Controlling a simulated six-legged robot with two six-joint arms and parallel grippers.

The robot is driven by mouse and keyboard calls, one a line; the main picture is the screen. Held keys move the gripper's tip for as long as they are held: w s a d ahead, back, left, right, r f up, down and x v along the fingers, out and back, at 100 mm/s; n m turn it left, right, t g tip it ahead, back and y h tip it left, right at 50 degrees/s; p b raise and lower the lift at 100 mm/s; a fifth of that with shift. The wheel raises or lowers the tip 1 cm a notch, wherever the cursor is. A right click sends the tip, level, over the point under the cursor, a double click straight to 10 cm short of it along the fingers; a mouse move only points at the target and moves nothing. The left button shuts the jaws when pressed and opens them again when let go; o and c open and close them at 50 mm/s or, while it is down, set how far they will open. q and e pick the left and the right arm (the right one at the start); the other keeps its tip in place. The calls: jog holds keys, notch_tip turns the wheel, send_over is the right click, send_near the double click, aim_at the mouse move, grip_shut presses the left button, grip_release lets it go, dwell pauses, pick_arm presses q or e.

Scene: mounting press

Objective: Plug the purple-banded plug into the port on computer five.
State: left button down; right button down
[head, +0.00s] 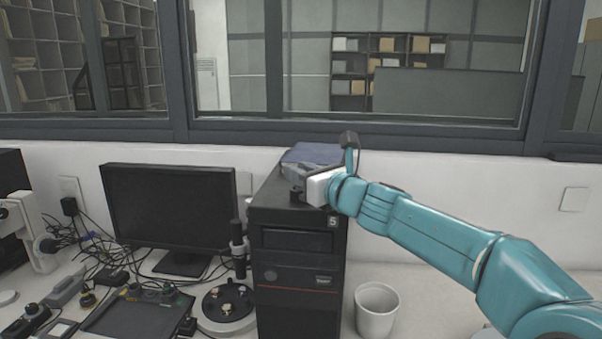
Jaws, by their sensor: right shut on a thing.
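Computer five is a black tower (300,270) with a "5" label at the upper right of its front. It stands upright on the bench, right of the monitor. My right gripper (295,187) is above the tower's top, near its front. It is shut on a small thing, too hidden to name. I cannot make out a purple-banded plug or a port on the tower. My left gripper is not in view.
A grey-blue flat item (313,153) lies on the tower's top behind my gripper. A white cup (376,310) stands right of the tower. A monitor (170,213), cables and a round base (228,306) crowd the left.

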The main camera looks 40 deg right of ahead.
jog(key=shift+f+b, duration=0.3)
jog(key=shift+b, duration=0.05)
jog(key=shift+c, duration=1.3)
grip_release()
notch_tip(320, 180, up, 8)
jog(key=p, duration=0.7)
jog(key=shift+f, duration=0.2)
jog(key=shift+f, duration=0.1)
